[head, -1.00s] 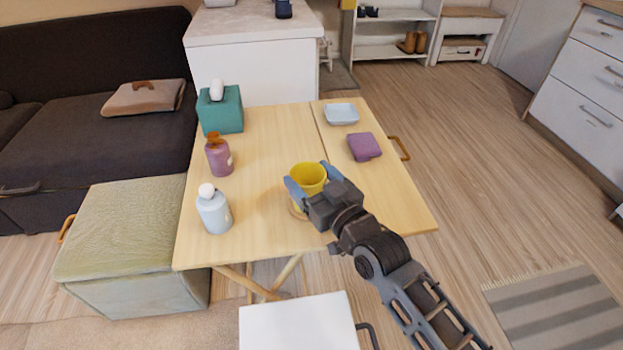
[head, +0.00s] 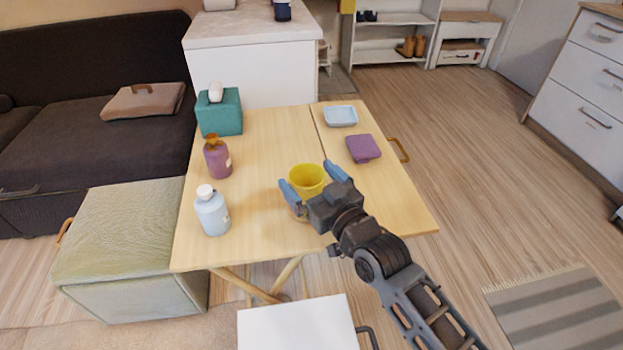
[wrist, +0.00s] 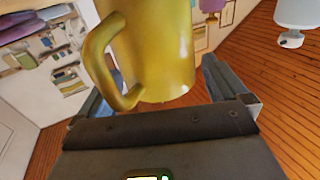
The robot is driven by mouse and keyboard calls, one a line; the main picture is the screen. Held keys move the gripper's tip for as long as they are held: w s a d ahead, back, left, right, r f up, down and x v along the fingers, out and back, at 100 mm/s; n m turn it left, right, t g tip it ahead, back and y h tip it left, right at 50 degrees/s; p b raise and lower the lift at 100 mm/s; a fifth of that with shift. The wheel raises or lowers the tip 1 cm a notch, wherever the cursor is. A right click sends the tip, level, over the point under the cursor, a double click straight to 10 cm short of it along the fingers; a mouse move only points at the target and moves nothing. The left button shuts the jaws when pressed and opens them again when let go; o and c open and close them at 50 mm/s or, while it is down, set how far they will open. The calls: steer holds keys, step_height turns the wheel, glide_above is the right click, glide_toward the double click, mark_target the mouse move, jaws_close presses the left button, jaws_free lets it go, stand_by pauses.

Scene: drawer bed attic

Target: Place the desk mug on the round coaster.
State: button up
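The yellow desk mug (head: 307,180) stands upright near the middle of the front part of the folding table. My gripper (head: 308,176) is open, with one blue-grey finger on each side of the mug and visible gaps between. In the wrist view the mug (wrist: 158,50) fills the space ahead of the open gripper (wrist: 163,80), its handle at left. A sliver of the round coaster (head: 297,214) seems to show below the mug, mostly hidden by the mug and my gripper. I cannot tell exactly how the mug sits on it.
On the table (head: 262,160) stand a white-blue bottle (head: 213,213), a purple bottle (head: 217,160) and a teal tissue box (head: 220,115). A pale dish (head: 341,116) and a purple folded cloth (head: 363,148) lie at right. A white seat (head: 298,325) stands in front.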

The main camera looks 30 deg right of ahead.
steer(key=shift+f, duration=0.85)
steer(key=shift+r+p, duration=0.8)
steer(key=shift+p, duration=0.1)
steer(key=s+d+g, duration=0.2)
steer(key=s, duration=2.5)
steer(key=s+a+r, duration=0.1)
steer(key=s+r, duration=0.2)
steer(key=s, duration=0.4)
steer(key=s+a+r+g+h, duration=0.1)
steer(key=s+a+r, duration=0.1)
steer(key=s, duration=0.6)
steer(key=shift+r+m+p, duration=0.35)
steer(key=shift+r+m, duration=0.05)
steer(key=shift+r, duration=0.4)
